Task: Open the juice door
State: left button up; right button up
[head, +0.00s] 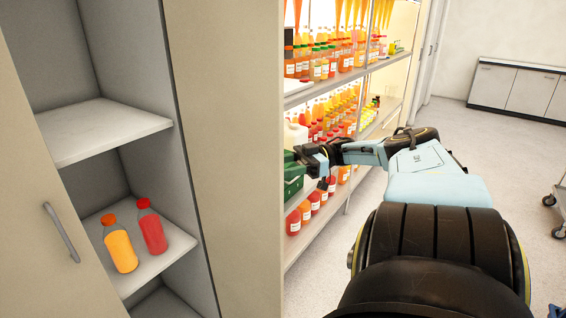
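A beige cabinet door (30,185) with a grey bar handle (62,232) fills the left side of the head view. The inside of the cabinet (115,118) shows to the right of the door's edge. My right gripper (318,162) is far to the right of the door, by the juice rack. Its fingers are dark and small, so I cannot tell whether they are open. My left gripper is not in view.
A lit rack (312,92) with many juice bottles stands behind the cabinet's right panel (228,150). A green object (293,178) is close to my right gripper. Low cabinets (520,88) and a wheeled cart (560,205) are at the right. The floor between is clear.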

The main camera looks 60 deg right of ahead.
jog(key=shift+w+d+r, duration=0.15)
jog(key=shift+d+r, duration=0.05)
jog(key=shift+d, duration=0.1)
jog(key=b+v, duration=0.4)
jog(key=v, duration=0.3)
jog(key=shift+s+f, duration=0.15)
jog(key=shift+s, duration=0.15)
jog(key=shift+a, duration=0.1)
dwell(0.5)
